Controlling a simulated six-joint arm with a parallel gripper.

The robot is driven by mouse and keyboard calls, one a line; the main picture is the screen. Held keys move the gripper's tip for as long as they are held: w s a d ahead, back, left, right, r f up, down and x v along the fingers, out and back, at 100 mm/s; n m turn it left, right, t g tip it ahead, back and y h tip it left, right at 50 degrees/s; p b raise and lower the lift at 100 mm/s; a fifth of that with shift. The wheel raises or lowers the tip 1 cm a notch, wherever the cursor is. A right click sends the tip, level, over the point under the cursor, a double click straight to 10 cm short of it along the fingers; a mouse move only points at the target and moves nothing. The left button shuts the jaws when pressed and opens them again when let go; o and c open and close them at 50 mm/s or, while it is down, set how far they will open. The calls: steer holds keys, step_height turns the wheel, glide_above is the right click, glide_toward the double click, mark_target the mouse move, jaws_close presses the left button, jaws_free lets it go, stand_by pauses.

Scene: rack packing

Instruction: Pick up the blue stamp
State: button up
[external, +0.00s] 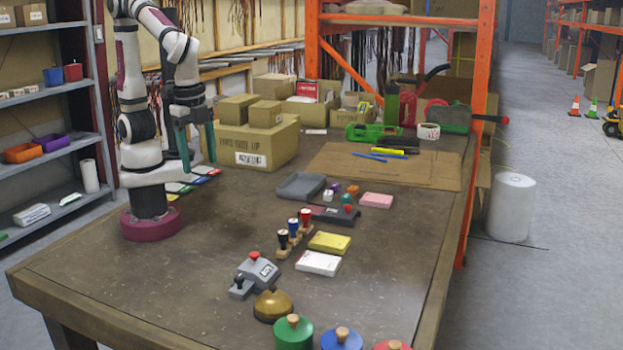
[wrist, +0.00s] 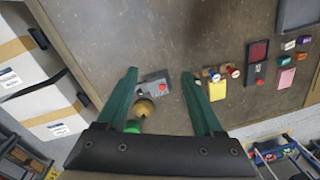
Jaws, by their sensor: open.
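Several small stamps with dark, blue and red handles stand in a row in a wooden holder (external: 285,253) near the middle of the table. My gripper (external: 198,158) is open and empty, raised over the table's left part. Its teal fingers also show in the wrist view (wrist: 159,74), well apart from the stamps.
A grey device (external: 258,272) with a red knob, a golden bell (external: 272,305) and round coloured pieces with wooden knobs, one blue (external: 341,339), stand in front. Yellow (external: 329,242) and white (external: 318,263) pads lie right of the stamps. Cardboard boxes (external: 253,142) stand behind; the table's left front is clear.

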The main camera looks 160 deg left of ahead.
steer(key=w+a+f+n, duration=0.2)
steer(key=a+n, duration=0.4)
steer(key=a, duration=0.3)
steer(key=n, duration=0.7)
glide_above(294, 221)
step_height(294, 221, down, 4)
steer(key=shift+t+h, duration=0.3)
steer(key=shift+h, duration=0.1)
step_height(294, 221, down, 16)
steer(key=shift+r, duration=0.2)
jaws_close()
